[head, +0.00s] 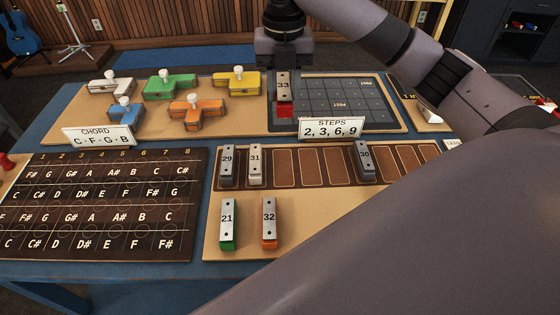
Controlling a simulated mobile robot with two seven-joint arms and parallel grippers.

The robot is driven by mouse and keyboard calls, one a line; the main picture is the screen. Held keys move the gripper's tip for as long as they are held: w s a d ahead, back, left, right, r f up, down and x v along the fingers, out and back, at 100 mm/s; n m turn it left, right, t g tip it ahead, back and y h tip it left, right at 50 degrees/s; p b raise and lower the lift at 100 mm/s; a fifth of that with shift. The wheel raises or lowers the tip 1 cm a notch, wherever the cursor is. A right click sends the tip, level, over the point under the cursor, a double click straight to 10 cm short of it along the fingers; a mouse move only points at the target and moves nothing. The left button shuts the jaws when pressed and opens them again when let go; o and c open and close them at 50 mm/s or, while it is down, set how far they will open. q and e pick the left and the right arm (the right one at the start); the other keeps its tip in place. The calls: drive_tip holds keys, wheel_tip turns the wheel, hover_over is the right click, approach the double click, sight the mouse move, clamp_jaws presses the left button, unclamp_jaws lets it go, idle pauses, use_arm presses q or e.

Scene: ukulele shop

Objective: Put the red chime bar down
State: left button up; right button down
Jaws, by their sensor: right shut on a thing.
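The red chime bar (284,108) has a grey metal top marked 33 and a red base. It hangs upright below my right gripper (284,66), which is shut on its upper end. It shows in front of the left part of the dark gridded mat (345,84), behind the "STEPS 2, 3, 6, 9" sign (331,128). I cannot tell whether its base touches the mat. The fingertips are partly hidden behind the bar. My left gripper is not in view.
The brown slotted rack (285,168) holds bars 29 (227,160), 31 (255,160) and 30 (364,158); several slots between are empty. Green bar 21 (228,222) and orange bar 32 (268,222) lie on the front board. Colored knobbed blocks (170,86) stand left.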

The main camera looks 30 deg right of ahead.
sight(283, 167)
wheel_tip(283, 167, down, 20)
drive_tip(key=shift+r, duration=0.25)
idle(0.3)
drive_tip(key=c, duration=0.8)
unclamp_jaws()
drive_tip(key=shift+f, duration=0.15)
wheel_tip(283, 167, up, 12)
drive_tip(key=shift+r, duration=0.2)
drive_tip(key=shift+s, duration=0.1)
